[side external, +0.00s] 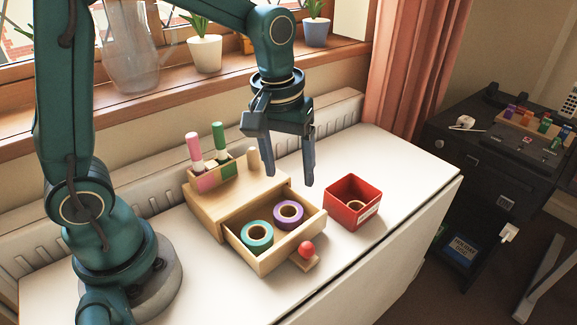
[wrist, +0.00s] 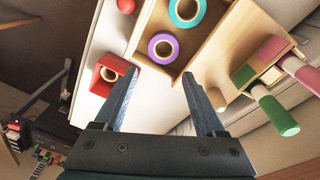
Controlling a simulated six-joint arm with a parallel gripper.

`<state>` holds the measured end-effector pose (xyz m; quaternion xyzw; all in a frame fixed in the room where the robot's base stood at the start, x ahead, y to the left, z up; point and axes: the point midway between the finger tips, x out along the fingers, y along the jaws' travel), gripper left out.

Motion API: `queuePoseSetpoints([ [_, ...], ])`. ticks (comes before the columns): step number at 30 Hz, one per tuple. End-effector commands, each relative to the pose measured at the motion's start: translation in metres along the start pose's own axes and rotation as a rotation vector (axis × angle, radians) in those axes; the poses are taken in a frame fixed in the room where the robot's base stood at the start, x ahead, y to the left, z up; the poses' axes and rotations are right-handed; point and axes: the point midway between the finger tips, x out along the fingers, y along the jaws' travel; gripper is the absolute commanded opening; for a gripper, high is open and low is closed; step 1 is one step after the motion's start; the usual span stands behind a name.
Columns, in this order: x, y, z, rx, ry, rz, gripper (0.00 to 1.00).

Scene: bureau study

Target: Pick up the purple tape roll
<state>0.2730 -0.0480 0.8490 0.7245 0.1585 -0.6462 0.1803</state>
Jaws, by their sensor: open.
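The purple tape roll (side external: 289,212) lies in the open wooden drawer (side external: 262,270), at its right side, next to a teal tape roll (side external: 257,234). In the wrist view the purple tape roll (wrist: 163,45) shows ahead of and roughly between my fingertips, with the teal tape roll (wrist: 186,10) beyond it. My gripper (side external: 287,178) is open and empty, pointing down above the drawer and apart from the roll. It also shows in the wrist view (wrist: 160,76), with a finger on each side.
A red box (side external: 352,204) with a small roll inside stands right of the drawer. Pink (side external: 194,149) and green (side external: 219,138) markers stand upright on the wooden organizer (side external: 234,201). The white table is clear in front.

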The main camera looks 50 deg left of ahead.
Motion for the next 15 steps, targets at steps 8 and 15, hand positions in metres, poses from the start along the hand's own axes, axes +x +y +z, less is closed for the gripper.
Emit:
queuePoseSetpoints([
  [8, 0.036, -0.001, 0.006, 0.008, -0.1, -0.056, 0.72],
  [15, 0.064, -0.003, 0.01, 0.009, -0.106, -0.059, 0.72],
])
